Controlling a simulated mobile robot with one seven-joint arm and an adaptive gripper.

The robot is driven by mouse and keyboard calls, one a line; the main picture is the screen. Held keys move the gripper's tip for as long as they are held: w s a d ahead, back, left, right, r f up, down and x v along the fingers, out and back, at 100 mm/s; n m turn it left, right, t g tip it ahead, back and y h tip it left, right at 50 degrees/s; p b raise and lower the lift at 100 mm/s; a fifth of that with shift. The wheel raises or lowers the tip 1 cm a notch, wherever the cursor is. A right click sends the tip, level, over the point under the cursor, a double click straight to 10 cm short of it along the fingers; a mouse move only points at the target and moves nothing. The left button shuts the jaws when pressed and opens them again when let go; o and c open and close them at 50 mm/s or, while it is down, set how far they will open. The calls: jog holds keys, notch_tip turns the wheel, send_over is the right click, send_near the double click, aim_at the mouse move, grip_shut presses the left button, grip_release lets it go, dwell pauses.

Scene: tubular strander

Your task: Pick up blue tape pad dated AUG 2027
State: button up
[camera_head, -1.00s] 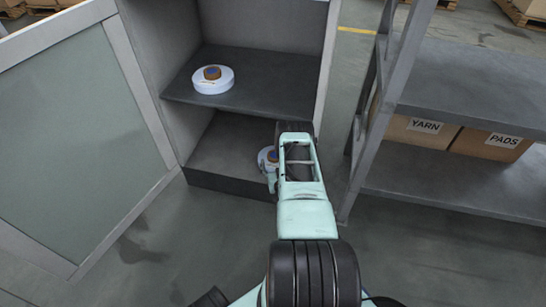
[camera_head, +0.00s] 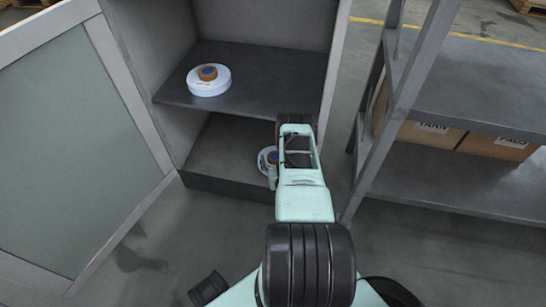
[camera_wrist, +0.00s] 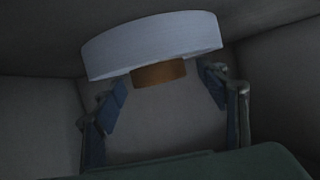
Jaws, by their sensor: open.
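A white round pad (camera_head: 207,86) with a brown ring and blue centre on top lies on the upper shelf of the open cabinet. A similar pad (camera_head: 263,160) sits on the lower shelf, partly hidden by my arm. No date is readable on either. In the wrist view, a white disc (camera_wrist: 150,45) with a brown core (camera_wrist: 158,74) shows just beyond my gripper (camera_wrist: 165,88). My gripper is open, with one blue-tipped finger on each side of the core. Contact cannot be made out. The head view mostly hides the gripper behind my arm.
The cabinet door (camera_head: 75,145) stands open at the left. The upper shelf (camera_head: 285,90) overhangs the lower compartment (camera_head: 222,150). A grey rack (camera_head: 470,185) with cardboard boxes (camera_head: 497,146) stands close at the right. Dark cabinet walls surround the gripper in the wrist view.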

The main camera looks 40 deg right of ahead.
jog(key=shift+c, duration=0.6)
jog(key=c, duration=1.3)
jog(key=shift+r, duration=0.1)
jog(key=shift+c, duration=0.3)
jog(key=shift+r, duration=0.15)
